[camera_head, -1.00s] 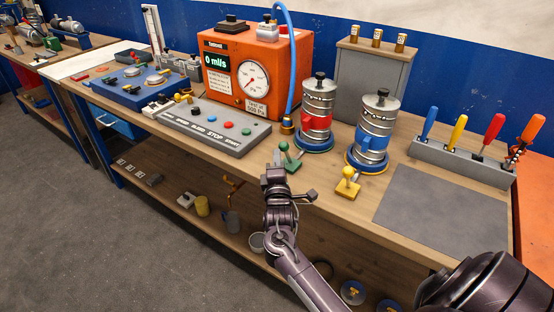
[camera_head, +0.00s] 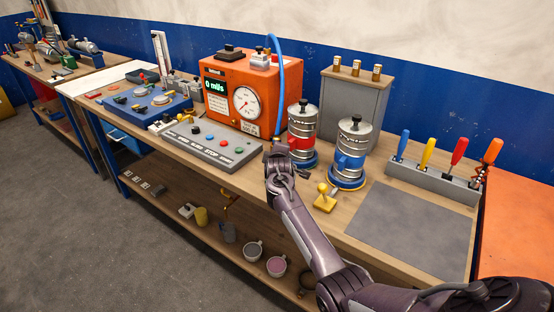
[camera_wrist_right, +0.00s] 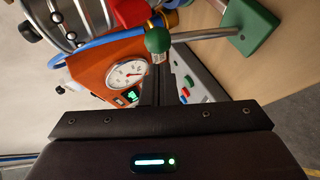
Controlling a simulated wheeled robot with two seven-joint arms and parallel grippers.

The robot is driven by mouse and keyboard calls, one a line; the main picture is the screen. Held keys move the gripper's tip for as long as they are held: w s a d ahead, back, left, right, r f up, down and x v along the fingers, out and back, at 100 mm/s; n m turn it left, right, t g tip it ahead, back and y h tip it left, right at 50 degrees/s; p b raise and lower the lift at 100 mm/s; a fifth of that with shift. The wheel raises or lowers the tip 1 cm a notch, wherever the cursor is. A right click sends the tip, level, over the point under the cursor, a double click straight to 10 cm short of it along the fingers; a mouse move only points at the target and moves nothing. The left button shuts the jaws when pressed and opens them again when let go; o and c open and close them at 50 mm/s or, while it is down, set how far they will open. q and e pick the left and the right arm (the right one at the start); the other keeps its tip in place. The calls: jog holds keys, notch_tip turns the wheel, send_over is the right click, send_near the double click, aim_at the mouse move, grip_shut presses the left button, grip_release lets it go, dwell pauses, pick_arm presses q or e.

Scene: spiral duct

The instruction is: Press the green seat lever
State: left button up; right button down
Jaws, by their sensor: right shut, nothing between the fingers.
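The green seat lever (camera_wrist_right: 158,40) shows in the right wrist view as a green ball knob on a metal rod, which runs to a green base (camera_wrist_right: 247,27). My right gripper (camera_wrist_right: 161,68) is shut and empty, its fingertips close to the knob; I cannot tell whether they touch. In the head view my right gripper (camera_head: 278,148) is over the front of the bench and hides most or all of the green lever. My left gripper is not in view.
A yellow lever (camera_head: 323,196) stands right of my arm. Behind are a red-banded cylinder (camera_head: 301,125) and a blue-banded cylinder (camera_head: 351,150). The orange gauge box (camera_head: 228,100) and grey button panel (camera_head: 203,146) lie left. A grey mat (camera_head: 410,225) is clear at right.

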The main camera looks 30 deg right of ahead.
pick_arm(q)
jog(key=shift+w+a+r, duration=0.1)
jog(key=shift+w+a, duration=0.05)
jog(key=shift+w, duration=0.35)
pick_arm(e)
jog(key=shift+w+d, duration=0.45)
jog(key=shift+d, duration=0.35)
jog(key=shift+r, duration=0.1)
